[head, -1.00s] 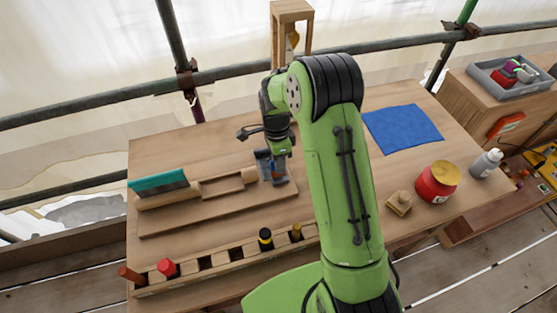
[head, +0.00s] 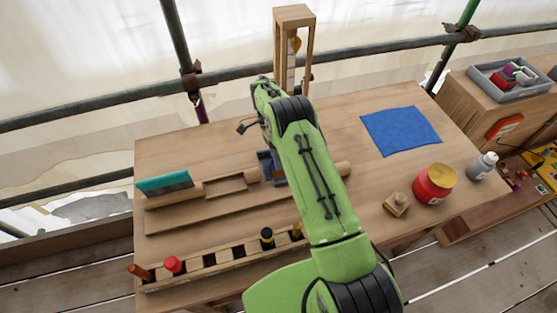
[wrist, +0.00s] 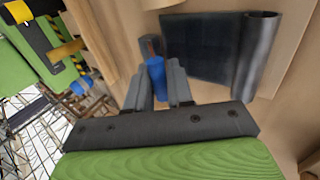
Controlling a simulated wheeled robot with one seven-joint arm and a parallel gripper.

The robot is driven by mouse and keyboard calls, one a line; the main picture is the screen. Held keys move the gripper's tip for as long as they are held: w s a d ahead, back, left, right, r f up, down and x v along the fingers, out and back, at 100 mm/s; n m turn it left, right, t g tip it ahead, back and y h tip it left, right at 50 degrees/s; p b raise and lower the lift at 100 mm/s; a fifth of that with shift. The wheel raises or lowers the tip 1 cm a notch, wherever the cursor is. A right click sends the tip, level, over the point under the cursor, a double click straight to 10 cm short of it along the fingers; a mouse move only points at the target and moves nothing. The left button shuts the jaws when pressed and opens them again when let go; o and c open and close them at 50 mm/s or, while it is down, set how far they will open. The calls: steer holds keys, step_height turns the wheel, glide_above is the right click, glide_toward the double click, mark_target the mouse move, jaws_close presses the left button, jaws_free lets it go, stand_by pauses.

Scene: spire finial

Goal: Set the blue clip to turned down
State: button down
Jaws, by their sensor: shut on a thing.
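The blue clip (wrist: 156,72) shows in the wrist view between the two grey fingers of my gripper (wrist: 158,85), which are shut on it. It points away from the gripper toward a small dark, reddish piece. A dark sheet (wrist: 200,50) with a rolled right edge lies just to the right of the clip. I cannot tell from these frames how far the clip is turned.
A long wooden holder with a teal-edged piece (head: 165,183) stands left of the clip. In front is a slotted rack (head: 222,257) with several handles. A blue cloth (head: 401,131), red jar (head: 434,184) and wooden block (head: 397,204) lie right. A wooden frame (head: 293,15) stands behind.

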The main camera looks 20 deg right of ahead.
steer(key=shift+w+f+g, duration=0.15)
steer(key=shift+g, duration=0.15)
steer(key=c, duration=1.1)
jaws_free()
step_height(320, 180, up, 10)
steer(key=shift+r, duration=0.1)
